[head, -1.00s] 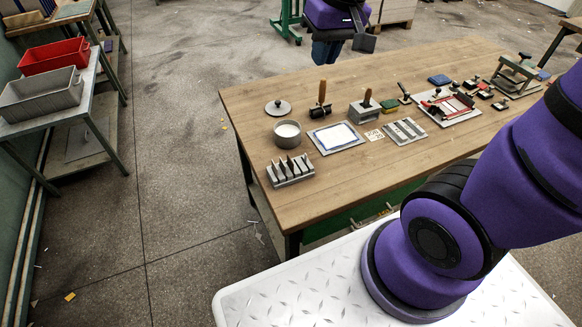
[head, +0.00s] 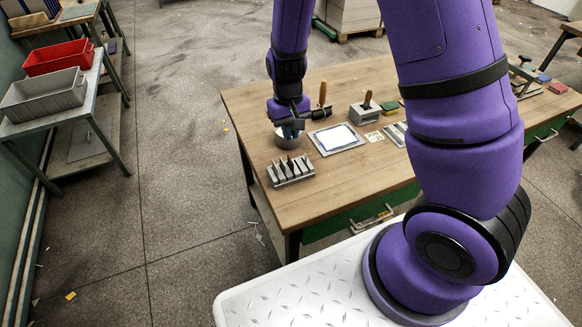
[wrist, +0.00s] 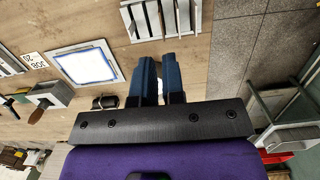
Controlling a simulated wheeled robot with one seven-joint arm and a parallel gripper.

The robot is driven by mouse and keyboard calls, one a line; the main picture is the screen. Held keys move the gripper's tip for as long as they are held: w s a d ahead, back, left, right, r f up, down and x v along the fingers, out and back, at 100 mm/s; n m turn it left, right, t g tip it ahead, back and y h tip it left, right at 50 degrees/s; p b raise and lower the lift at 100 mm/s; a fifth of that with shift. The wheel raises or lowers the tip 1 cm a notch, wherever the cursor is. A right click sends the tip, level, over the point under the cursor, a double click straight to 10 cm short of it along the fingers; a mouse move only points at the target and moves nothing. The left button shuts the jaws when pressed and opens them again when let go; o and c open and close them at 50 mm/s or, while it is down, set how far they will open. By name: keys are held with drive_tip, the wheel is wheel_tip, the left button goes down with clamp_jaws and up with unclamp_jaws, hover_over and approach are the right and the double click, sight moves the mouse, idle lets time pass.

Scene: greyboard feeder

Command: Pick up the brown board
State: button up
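The gripper partly hides the pot.
A framed white pad (head: 336,138) lies right of the pot. A wooden-handled grey block (head: 365,111) and a slotted tray (head: 396,133) are farther right. My arm hides the table's middle. Grey (head: 45,100) and red (head: 58,58) bins stand at left.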

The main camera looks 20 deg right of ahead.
sight(291, 161)
drive_tip(key=shift+s+a+f, duration=0.1)
drive_tip(key=shift+s+f, duration=0.1)
drive_tip(key=shift+f, duration=2.55)
drive_tip(key=shift+s+f, duration=0.15)
drive_tip(key=shift+f, duration=2.6)
clamp_jaws()
drive_tip(key=shift+r, duration=0.15)
